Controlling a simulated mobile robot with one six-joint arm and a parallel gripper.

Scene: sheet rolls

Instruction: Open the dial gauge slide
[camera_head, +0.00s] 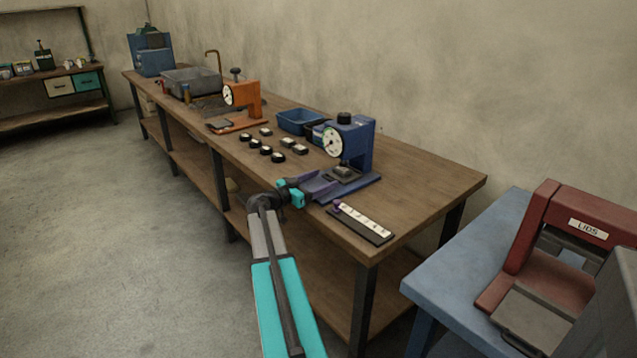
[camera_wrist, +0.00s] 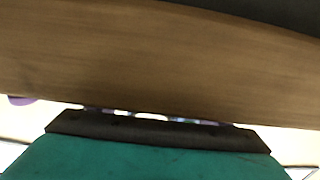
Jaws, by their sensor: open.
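A blue dial gauge (camera_head: 362,148) with a white round dial and a black top knob stands near the right end of the wooden bench. A grey block (camera_head: 344,172) sits below its dial, over the purple-blue base (camera_head: 357,188). Which part is the slide I cannot tell for sure. An orange dial gauge (camera_head: 250,97) with a white dial stands farther back. My gripper (camera_head: 318,186) is open at the bench's front edge, just left of the blue gauge's base. Its fingers look empty, and contact is unclear. The wrist view shows mostly brown wood close up.
A dark strip with a white numbered scale (camera_head: 365,220) lies at the front edge, right of my gripper. Several small black-and-white parts (camera_head: 266,150) and a blue bin (camera_head: 299,121) lie behind.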

